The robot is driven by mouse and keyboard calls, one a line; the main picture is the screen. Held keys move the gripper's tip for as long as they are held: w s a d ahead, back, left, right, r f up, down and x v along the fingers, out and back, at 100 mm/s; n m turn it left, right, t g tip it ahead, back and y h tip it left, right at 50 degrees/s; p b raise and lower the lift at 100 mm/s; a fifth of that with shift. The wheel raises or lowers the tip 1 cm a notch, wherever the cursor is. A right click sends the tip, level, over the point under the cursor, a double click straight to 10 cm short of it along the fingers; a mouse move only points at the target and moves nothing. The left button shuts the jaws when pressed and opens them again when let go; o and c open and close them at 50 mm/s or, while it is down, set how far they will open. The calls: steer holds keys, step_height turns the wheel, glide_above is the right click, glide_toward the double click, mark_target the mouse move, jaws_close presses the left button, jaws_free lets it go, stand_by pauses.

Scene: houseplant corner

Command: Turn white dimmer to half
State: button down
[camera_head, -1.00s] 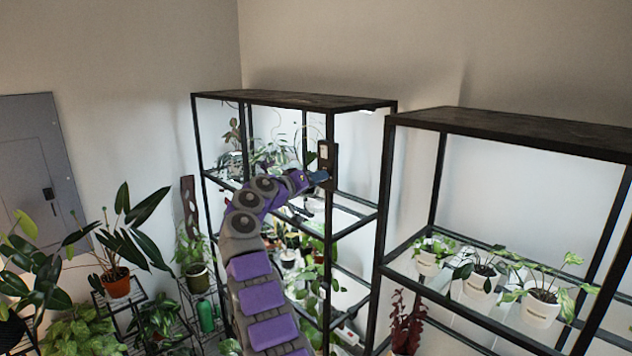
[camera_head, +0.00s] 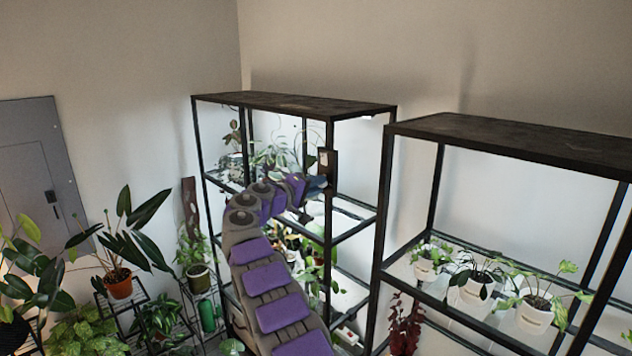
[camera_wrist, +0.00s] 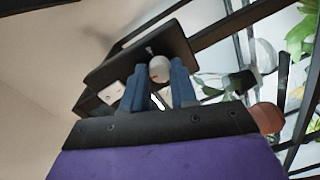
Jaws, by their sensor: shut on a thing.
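The white dimmer knob (camera_wrist: 159,68) is round and sits on a dark plate (camera_wrist: 140,52) in the wrist view. My gripper (camera_head: 320,183) reaches the plate on the front post of the left shelf in the head view. Its two blue fingers are shut on the knob, one on each side, in the wrist view. A small white piece with dark dots (camera_wrist: 112,93) lies left of the fingers, partly hidden. A pale patch (camera_head: 323,158) shows on the dark plate above my gripper in the head view. The knob itself is hidden there, and I cannot read its setting.
The black left shelf (camera_head: 290,103) holds lit plants behind my arm. The right shelf (camera_head: 540,143) holds several white-potted plants. Potted plants on stands (camera_head: 119,285) crowd the lower left. A grey wall panel (camera_head: 35,160) is at the far left.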

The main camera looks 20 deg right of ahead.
steer(key=shift+w+a+n+p, duration=0.1)
steer(key=shift+a+n+p, duration=0.05)
steer(key=shift+n+p, duration=0.4)
steer(key=shift+n, duration=0.25)
steer(key=c, duration=0.9)
jaws_free()
steer(key=shift+w+f, duration=0.1)
steer(key=shift+w, duration=0.05)
steer(key=b+v, duration=0.3)
steer(key=v, duration=1.4)
steer(key=shift+a, duration=0.3)
